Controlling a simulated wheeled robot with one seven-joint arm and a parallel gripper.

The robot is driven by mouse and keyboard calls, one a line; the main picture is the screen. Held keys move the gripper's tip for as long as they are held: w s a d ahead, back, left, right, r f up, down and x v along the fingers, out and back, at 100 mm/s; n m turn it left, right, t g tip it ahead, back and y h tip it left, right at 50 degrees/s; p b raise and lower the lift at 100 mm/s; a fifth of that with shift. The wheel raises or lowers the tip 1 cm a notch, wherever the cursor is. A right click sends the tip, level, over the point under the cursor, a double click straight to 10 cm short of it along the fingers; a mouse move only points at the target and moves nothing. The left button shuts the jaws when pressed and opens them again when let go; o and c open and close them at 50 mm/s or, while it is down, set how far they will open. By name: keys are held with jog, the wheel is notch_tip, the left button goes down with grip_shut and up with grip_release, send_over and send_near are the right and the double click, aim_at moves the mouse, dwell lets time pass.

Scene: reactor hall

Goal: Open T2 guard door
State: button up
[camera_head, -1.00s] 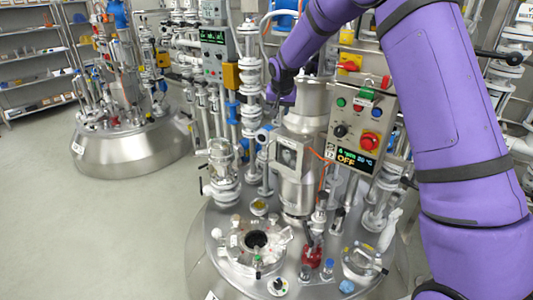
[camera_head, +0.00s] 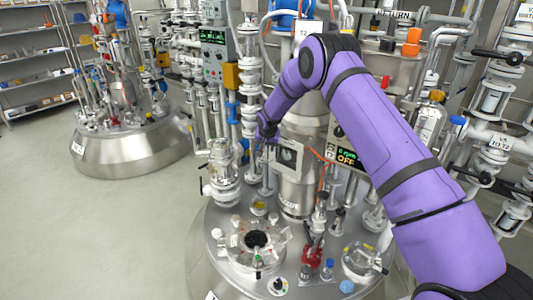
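The guard door appears to be the square grey metal plate (camera_head: 288,157) with a small window, on the front of the steel column of the near vessel (camera_head: 205,255). It looks closed. My gripper (camera_head: 263,138), small and dark at the end of my purple arm, is close to the plate's upper left corner. I cannot tell whether it touches the plate or whether its fingers are open.
A blue and white valve stands left of the plate. The vessel lid carries a red fitting (camera_head: 312,257) and several ports. Open floor (camera_head: 60,220) lies to the left.

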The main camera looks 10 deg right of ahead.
aim_at(267, 150)
jog(key=shift+x, duration=2.45)
jog(key=shift+c, duration=0.5)
grip_shut()
